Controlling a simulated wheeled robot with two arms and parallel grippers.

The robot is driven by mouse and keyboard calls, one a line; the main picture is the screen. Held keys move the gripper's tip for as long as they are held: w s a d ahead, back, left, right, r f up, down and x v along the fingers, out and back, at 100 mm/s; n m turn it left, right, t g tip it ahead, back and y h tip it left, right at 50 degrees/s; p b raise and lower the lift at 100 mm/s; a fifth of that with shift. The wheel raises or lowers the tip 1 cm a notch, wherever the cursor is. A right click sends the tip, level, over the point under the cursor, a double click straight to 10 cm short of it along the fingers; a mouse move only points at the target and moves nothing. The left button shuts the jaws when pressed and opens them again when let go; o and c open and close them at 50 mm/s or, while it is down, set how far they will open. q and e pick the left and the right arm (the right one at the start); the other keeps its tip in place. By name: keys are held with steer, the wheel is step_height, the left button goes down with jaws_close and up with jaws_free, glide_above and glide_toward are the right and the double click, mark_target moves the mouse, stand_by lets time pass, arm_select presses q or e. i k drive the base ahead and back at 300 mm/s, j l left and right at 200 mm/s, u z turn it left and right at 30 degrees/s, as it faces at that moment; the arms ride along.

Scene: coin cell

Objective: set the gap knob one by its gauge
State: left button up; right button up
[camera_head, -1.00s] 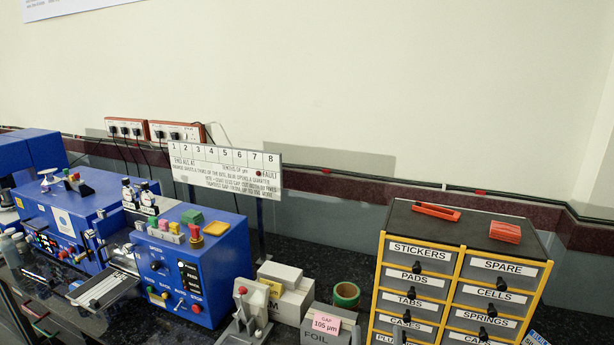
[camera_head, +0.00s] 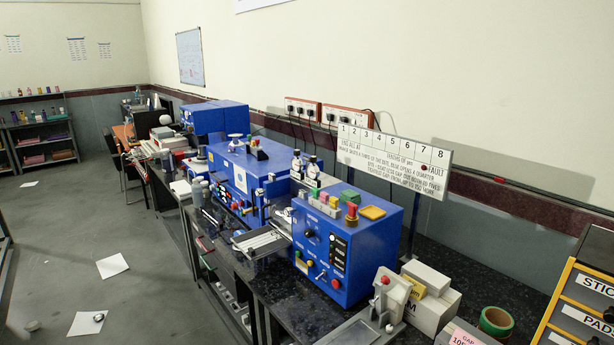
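Two small upright gauges with dark and white parts stand side by side, one on the left (camera_head: 297,164) and one on the right (camera_head: 313,169), between the two nearer blue machines. Their readings are too small to make out. Which knob is gap knob one I cannot tell. A pink note (camera_head: 464,337) at the bottom edge starts with "GAP"; its lower part is cut off. Neither gripper is in view.
A blue control box (camera_head: 370,250) with buttons and a tray (camera_head: 262,242) at its left stands on the dark bench. A sign numbered 1 to 8 (camera_head: 395,160) rises behind it. Papers (camera_head: 112,266) lie on the open floor at left.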

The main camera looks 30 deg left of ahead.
mark_target(260, 193)
steer(key=j+u, duration=0.8)
steer(key=i+j, duration=0.05)
steer(key=j, duration=0.05)
